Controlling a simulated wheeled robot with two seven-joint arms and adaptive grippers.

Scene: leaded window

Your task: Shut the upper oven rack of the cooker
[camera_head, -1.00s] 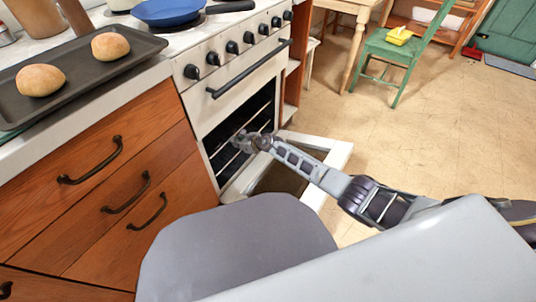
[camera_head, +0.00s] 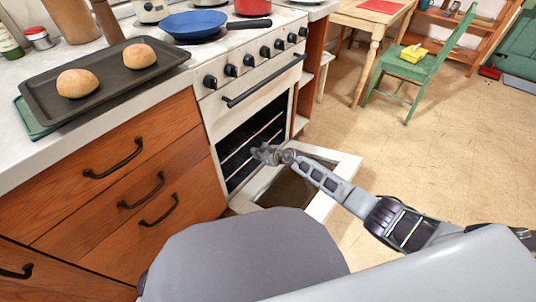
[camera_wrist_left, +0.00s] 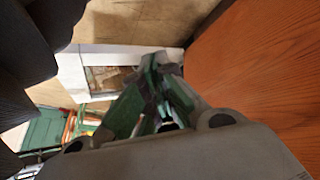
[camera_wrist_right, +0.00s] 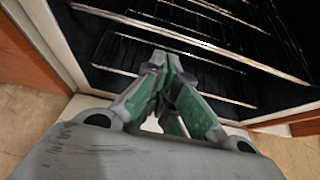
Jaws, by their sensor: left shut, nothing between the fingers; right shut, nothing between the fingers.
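The white cooker (camera_head: 262,103) stands in the middle of the head view with its oven door (camera_head: 325,200) folded down and open. Wire oven racks show in the dark cavity, and the upper oven rack (camera_head: 262,138) crosses the opening. In the right wrist view the racks (camera_wrist_right: 190,42) lie just beyond my fingertips. My right gripper (camera_head: 262,153) is shut and empty at the oven mouth, above the open door; whether it touches a rack I cannot tell. My left gripper (camera_wrist_left: 160,65) is shut and empty beside a wooden front, with the open door beyond it. It is not visible in the head view.
Wooden drawers (camera_head: 125,185) with dark handles stand left of the cooker. A baking tray (camera_head: 105,95) with two buns lies on the counter. A blue pan (camera_head: 195,24) sits on the hob. A green chair (camera_head: 420,65) stands right; the floor between is clear.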

